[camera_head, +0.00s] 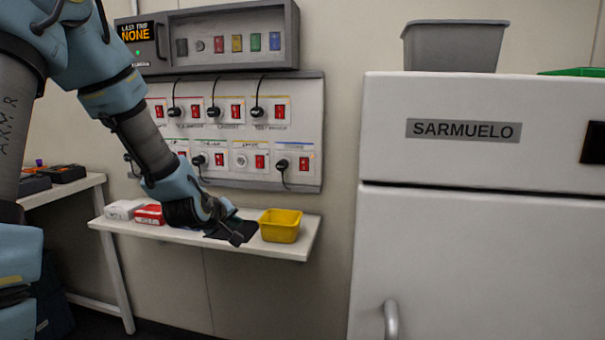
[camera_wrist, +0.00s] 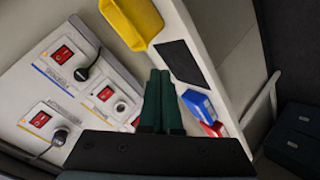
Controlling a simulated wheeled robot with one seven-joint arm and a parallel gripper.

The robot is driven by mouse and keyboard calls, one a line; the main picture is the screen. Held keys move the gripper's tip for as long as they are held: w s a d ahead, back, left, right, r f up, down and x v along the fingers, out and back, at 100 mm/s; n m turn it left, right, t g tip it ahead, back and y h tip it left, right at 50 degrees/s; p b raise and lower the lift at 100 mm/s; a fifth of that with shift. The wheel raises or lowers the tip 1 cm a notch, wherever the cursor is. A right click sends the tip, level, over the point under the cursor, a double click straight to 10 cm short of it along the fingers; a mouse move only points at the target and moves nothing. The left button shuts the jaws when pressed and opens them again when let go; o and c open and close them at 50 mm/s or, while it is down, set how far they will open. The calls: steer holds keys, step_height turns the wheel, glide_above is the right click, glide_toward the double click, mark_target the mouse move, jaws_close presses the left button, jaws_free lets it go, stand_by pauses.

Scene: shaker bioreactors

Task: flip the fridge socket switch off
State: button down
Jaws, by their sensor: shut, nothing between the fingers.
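A grey socket panel (camera_head: 312,130) with two rows of red switches is on the wall in the head view. Upper-row switches (camera_head: 279,111) and lower-row switches (camera_head: 304,164) show, several with black plugs beside them. The small labels are too blurred to tell which socket is the fridge's. My gripper (camera_head: 238,236) is below the panel, over the shelf, with its fingers shut and empty. In the wrist view the shut fingers (camera_wrist: 160,92) are apart from the sockets, and red switches (camera_wrist: 62,53) show to their left. My arm hides part of the panel's left side.
A shelf (camera_head: 285,250) below the panel holds a yellow bin (camera_head: 281,225), a dark pad (camera_head: 243,222), a red box (camera_head: 150,214) and a white box (camera_head: 123,209). A white fridge (camera_head: 470,240) marked SARMUELO stands right. A grey control box (camera_head: 292,35) juts out above.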

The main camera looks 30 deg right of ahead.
mark_target(303, 162)
steer(key=d+r+n+t+h+b, duration=0.1)
steer(key=d+r+n+t+h, duration=0.1)
steer(key=d, duration=0.6)
steer(key=d+r+n+t+h+b, duration=0.1)
steer(key=d+r+n+t+h, duration=0.2)
steer(key=d+r+n, duration=0.2)
steer(key=d, duration=0.2)
steer(key=shift+d+r+n+h, duration=0.15)
steer(key=shift+d+n+h, duration=0.15)
steer(key=shift+d+h, duration=0.1)
steer(key=shift+w+d, duration=0.1)
steer(key=p+x, duration=0.1)
steer(key=x, duration=0.3)
steer(key=p+x, duration=0.1)
steer(key=x, duration=0.3)
steer(key=p+x, duration=0.1)
steer(key=x, duration=0.3)
steer(key=shift+w+r, duration=0.2)
steer(key=shift+r, duration=0.1)
steer(key=shift+w+d+p, duration=0.35)
steer(key=shift+w+d, duration=0.15)
